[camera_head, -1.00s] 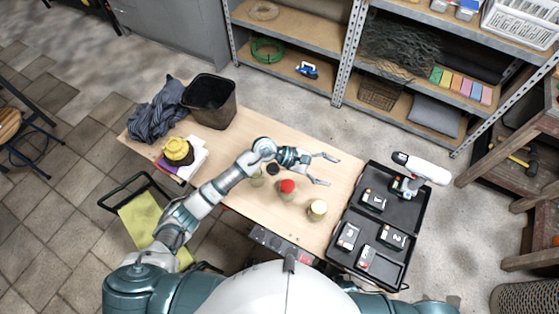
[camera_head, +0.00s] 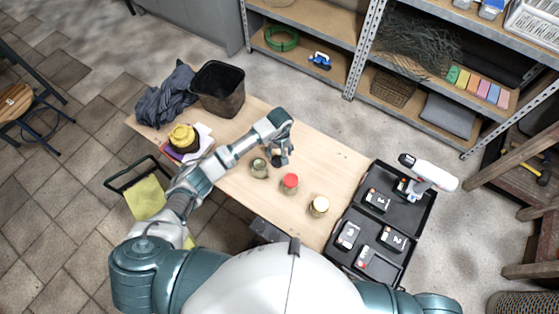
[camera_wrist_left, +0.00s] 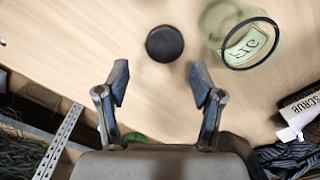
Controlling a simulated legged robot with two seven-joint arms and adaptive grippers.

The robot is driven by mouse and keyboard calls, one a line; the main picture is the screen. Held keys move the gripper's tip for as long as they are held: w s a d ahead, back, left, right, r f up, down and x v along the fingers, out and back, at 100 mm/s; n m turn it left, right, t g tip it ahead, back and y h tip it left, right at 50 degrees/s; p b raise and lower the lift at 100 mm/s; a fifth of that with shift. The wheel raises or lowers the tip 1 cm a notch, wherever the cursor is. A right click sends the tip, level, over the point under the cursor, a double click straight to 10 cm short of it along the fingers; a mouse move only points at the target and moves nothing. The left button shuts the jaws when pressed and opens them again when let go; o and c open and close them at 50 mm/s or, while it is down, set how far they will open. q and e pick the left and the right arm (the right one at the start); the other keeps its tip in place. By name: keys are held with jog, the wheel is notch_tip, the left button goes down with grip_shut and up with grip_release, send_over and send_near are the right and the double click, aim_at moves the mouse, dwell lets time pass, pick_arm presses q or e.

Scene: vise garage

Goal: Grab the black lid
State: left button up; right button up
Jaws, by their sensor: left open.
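The black lid (camera_wrist_left: 165,43) lies flat on the wooden table in the left wrist view, just beyond my open left gripper (camera_wrist_left: 160,85) and centred between its fingertips. In the head view the lid (camera_head: 276,161) is a small dark disc partly hidden by my left gripper (camera_head: 285,153), which points down over it. Nothing is between the fingers. My right gripper is not in view.
A red-lidded jar (camera_head: 290,184) and a pale-lidded jar (camera_head: 319,206) stand to the right on the table (camera_head: 245,198). A black case (camera_head: 352,262) with batteries and a drill lies at the table's right end. A black bin (camera_head: 218,88) and dark cloth are at the left.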

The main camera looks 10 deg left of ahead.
aim_at(277, 161)
pick_arm(q)
jog(key=shift+a+f, duration=0.15)
jog(key=shift+f, duration=0.55)
jog(key=f, duration=0.4)
jog(key=shift+s+a+f, duration=0.1)
jog(key=shift+a+f, duration=0.25)
jog(key=shift+a, duration=0.05)
jog(key=shift+d+f, duration=0.1)
jog(key=shift+f, duration=0.1)
jog(key=shift+d, duration=0.3)
jog(key=c, duration=0.4)
jog(key=shift+a, duration=0.2)
jog(key=shift+c, duration=0.5)
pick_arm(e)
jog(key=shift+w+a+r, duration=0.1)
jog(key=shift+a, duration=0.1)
pick_arm(q)
jog(key=shift+a+r, duration=0.1)
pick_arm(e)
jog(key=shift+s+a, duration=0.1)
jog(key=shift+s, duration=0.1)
